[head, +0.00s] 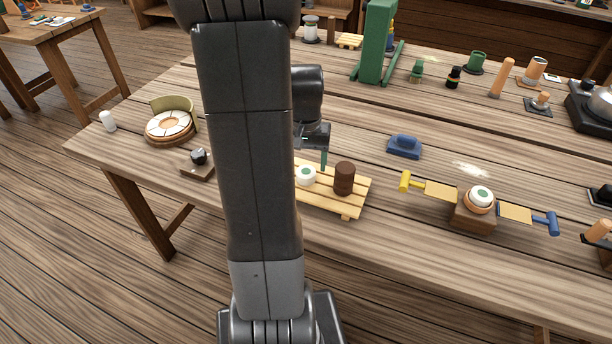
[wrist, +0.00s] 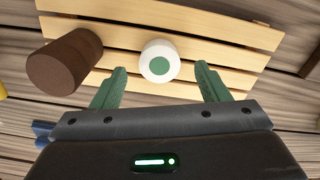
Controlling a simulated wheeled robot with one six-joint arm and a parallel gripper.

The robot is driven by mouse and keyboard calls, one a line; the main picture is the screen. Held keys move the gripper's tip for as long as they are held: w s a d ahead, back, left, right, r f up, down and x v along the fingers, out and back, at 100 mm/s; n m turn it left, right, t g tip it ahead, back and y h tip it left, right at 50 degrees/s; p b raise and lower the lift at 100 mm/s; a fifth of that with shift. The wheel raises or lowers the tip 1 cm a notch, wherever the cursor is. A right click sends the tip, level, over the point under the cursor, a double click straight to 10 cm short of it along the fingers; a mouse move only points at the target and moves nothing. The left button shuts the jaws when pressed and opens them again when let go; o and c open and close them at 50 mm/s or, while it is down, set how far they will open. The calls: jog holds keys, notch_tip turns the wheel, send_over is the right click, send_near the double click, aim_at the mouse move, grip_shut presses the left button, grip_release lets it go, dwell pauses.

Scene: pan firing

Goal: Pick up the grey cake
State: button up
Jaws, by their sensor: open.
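A pale, off-white round cake with a green spot on top (head: 306,175) stands on a slatted wooden board (head: 330,204); no plainly grey cake shows. The pale cake also shows in the wrist view (wrist: 159,62), just beyond and between the green fingertips of my gripper (wrist: 160,70). The fingers are apart, with nothing held between them. In the head view, my gripper (head: 324,160) is just above the board, close behind the pale cake. My arm hides part of the board's left side.
A dark brown cylinder (head: 344,178) stands on the board right of the pale cake; it also shows in the wrist view (wrist: 64,62). A similar pale piece with a green spot (head: 480,197) sits on a wooden block further right.

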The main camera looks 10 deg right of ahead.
aim_at(306, 172)
notch_tip(306, 172, down, 4)
jog(key=shift+r, duration=0.15)
jog(key=c, duration=1.1)
